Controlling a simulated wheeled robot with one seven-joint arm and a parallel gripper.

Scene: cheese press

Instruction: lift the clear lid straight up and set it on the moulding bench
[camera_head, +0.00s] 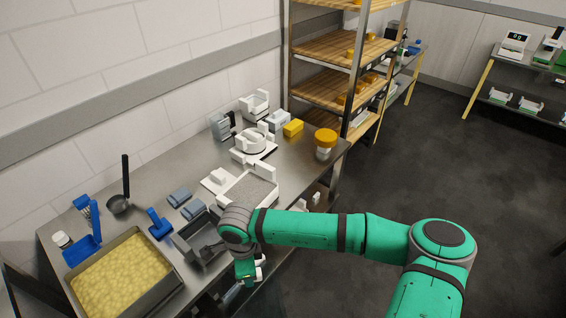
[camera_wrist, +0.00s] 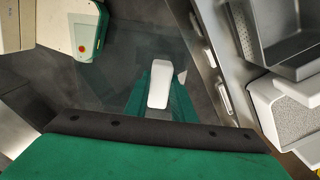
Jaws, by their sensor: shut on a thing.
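My gripper (camera_head: 248,268) hangs low in front of the steel bench (camera_head: 292,162), at its near edge in the head view. In the wrist view my gripper (camera_wrist: 158,98) is shut on a white upright grip, which looks like the handle of the clear lid (camera_wrist: 158,82). The lid's pane is so transparent that its edges barely show over the dark floor. In the head view my arm hides most of the held lid. The held lid is apart from the bench top, beside its front edge in the wrist view.
A wooden-shelved rack (camera_head: 325,88) stands behind.

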